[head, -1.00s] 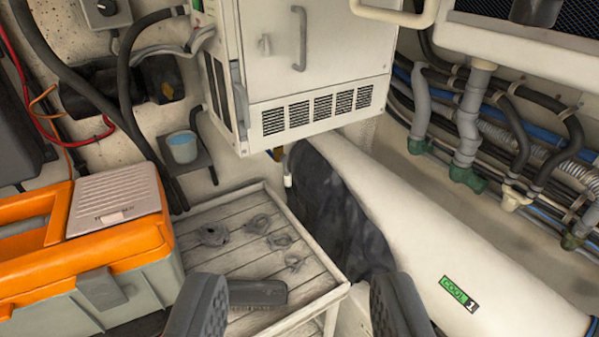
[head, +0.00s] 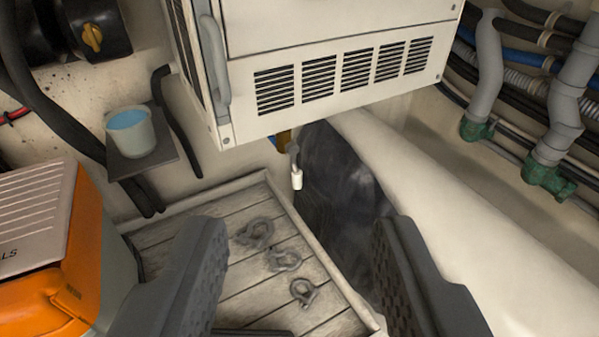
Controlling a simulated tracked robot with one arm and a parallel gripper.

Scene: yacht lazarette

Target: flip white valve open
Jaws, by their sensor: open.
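The white valve handle (head: 297,180) is a small white grip hanging down on a dark stem, just under the cabinet's lower edge. A brass-coloured fitting (head: 284,141) shows beside its top, and the rest of the valve is hidden behind the cabinet. My gripper (head: 303,228) is open and empty. Its two dark fingers are spread wide at the bottom of the view. The handle appears between and beyond the fingertips, apart from both.
A white vented cabinet (head: 340,80) overhangs above. A slatted shelf (head: 235,290) holds several grey shackles (head: 285,259). An orange toolbox (head: 60,290) and a blue-filled cup (head: 131,131) are left. A large white cylinder (head: 440,190) and a dark bundle (head: 340,190) are right.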

